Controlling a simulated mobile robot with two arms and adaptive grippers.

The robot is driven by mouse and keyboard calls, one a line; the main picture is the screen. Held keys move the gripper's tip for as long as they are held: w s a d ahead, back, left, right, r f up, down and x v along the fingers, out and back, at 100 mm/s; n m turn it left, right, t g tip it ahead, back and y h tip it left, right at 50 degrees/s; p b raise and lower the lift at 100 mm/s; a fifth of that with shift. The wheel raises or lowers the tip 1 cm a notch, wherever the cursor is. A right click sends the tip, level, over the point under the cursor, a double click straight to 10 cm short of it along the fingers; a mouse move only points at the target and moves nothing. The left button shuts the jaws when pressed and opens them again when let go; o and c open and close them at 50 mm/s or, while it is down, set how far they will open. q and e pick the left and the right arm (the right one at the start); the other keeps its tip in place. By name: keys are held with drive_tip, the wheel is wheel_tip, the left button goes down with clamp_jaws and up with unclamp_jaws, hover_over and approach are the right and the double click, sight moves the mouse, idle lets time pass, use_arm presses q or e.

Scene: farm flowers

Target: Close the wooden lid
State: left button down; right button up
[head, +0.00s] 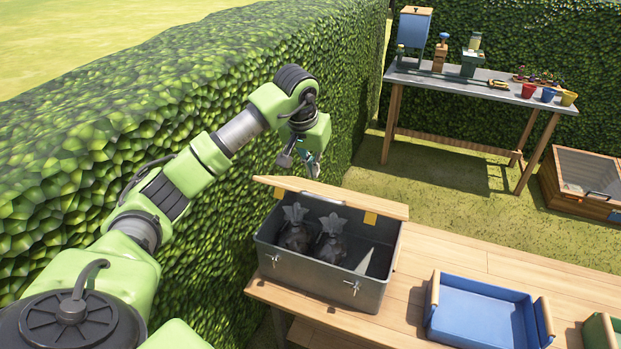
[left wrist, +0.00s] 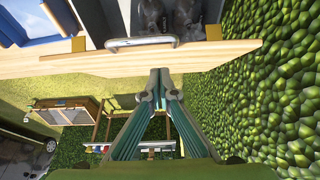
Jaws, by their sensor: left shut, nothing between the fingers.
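The wooden lid (head: 330,197) stands open along the far side of a dark grey box (head: 315,285) on the wooden table. In the left wrist view the lid (left wrist: 215,59) crosses the picture as a pale plank with a metal handle (left wrist: 141,42). My left gripper (head: 313,168) is shut and empty, above and behind the lid's top edge. In the left wrist view its fingertips (left wrist: 160,85) are close to the lid's edge; I cannot tell whether they touch. My right gripper is not in view.
A blue tray (head: 480,312) with wooden handles stands right of the box. The hedge (head: 215,85) rises close along the left. A workbench (head: 480,84) with pots and tools stands at the back.

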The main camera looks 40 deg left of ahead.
sight(310, 195)
use_arm(q)
drive_tip(key=shift+s+d+f+p, duration=0.1)
drive_tip(key=shift+s+f+p, duration=0.15)
drive_tip(key=shift+f, duration=0.4)
drive_tip(key=shift+s+d+f+p, duration=0.1)
drive_tip(key=shift+s+f+p, duration=0.15)
drive_tip(key=shift+f, duration=0.35)
drive_tip(key=shift+s+d+f+p, duration=0.1)
drive_tip(key=shift+s+f+p, duration=0.15)
drive_tip(key=shift+f, duration=0.4)
drive_tip(key=shift+s+f, duration=0.1)
drive_tip(key=shift+s, duration=0.05)
